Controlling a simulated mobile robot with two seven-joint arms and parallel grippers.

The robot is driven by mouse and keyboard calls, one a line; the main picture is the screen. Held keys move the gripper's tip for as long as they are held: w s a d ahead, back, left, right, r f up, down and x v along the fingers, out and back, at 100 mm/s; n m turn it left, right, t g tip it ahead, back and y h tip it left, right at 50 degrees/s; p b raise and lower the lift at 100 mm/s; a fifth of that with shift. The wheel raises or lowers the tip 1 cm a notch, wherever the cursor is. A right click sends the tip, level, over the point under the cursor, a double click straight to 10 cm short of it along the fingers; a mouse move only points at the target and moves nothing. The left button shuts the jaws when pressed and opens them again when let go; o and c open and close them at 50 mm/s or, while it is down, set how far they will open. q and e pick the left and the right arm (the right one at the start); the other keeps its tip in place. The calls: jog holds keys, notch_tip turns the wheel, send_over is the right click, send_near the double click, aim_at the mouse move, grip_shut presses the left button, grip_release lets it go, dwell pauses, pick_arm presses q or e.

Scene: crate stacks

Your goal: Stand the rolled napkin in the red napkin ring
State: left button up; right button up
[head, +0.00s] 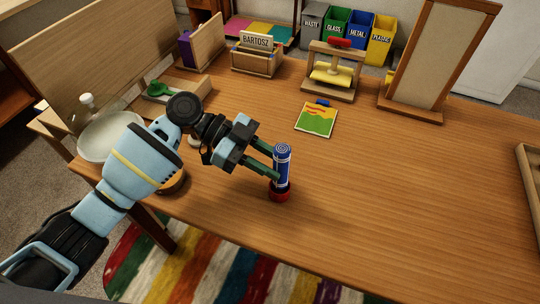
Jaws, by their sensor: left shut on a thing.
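The rolled napkin (282,158) is blue with a pale band and a spiral top end, and it stands upright near the front edge of the table. The red napkin ring (279,196) is on the table at the napkin's lower end. The napkin's foot appears to be in the ring, but I cannot tell how deep. My left gripper (275,167) comes in from the left and is shut on the napkin. Its fingers hide part of the napkin's left side. My right gripper is not in view.
A white bowl (98,150) and a tray with a green spoon (157,89) are at the left. The table right of the napkin is clear.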

pick_arm(q)
jog(key=shift+f+b, duration=1.1)
jog(key=shift+f, duration=0.4)
jog(key=o, duration=1)
jog(key=shift+o, duration=0.2)
jog(key=v, duration=0.8)
jog(key=shift+b, duration=0.45)
jog(key=shift+d, duration=0.1)
